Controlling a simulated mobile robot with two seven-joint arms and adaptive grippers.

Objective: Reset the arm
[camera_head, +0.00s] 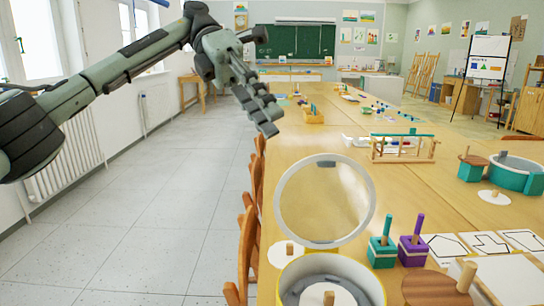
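My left arm (130,62) comes in from the left, raised and stretched out above the floor. It bends at a dark joint near the top middle. My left gripper (266,122) hangs from it, pointing down and to the right, near the left edge of the long table (400,185). It appears apart from everything around it, with nothing visible in it. The fingers are seen edge-on, so their opening is not clear. My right arm and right gripper are not in view.
A round clear disc with a white rim (372,205) stands above a yellow-and-white round tub (374,280). Teal (381,253) and purple (411,251) blocks stand beside them. Farther back is a wooden rack (402,148). Chairs (246,240) line the table's left edge. The left floor is clear.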

